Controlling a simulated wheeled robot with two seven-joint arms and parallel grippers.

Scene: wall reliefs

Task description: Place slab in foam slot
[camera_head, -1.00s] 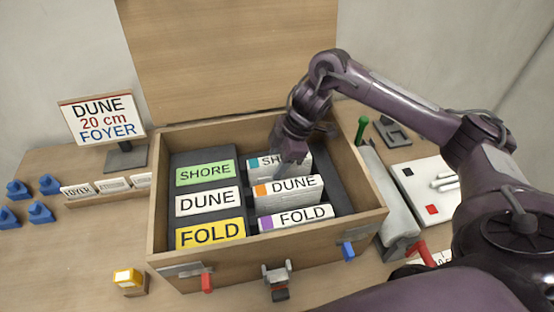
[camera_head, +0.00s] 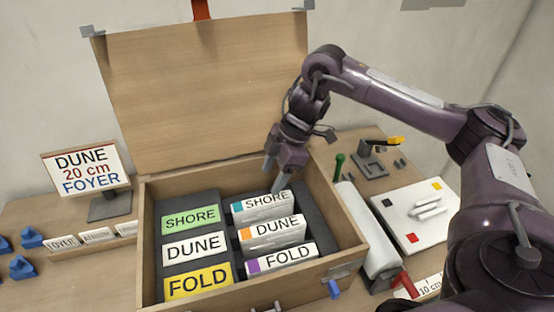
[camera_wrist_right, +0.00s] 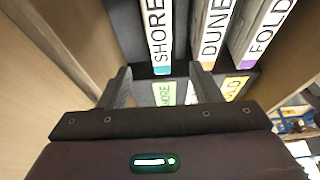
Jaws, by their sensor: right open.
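Three white slabs sit in the dark foam (camera_head: 318,222) of an open wooden crate (camera_head: 340,212): SHORE with a teal mark (camera_head: 264,208) at the back, DUNE with an orange mark (camera_head: 275,231) in the middle, FOLD with a purple mark (camera_head: 285,259) in front. They also show at the top of the right wrist view, SHORE (camera_wrist_right: 156,35), DUNE (camera_wrist_right: 212,35) and FOLD (camera_wrist_right: 263,35). My right gripper (camera_head: 279,182) is open and empty, just above and behind the SHORE slab, apart from it as far as I can tell. My left gripper is not in view.
Green SHORE (camera_head: 191,219), white DUNE (camera_head: 195,246) and yellow FOLD (camera_head: 199,281) labels lie left of the slabs. The raised lid (camera_head: 205,95) stands behind. A DUNE 20 cm FOYER sign (camera_head: 85,170) is left; a white board (camera_head: 415,213) and a roll (camera_head: 367,232) are right.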

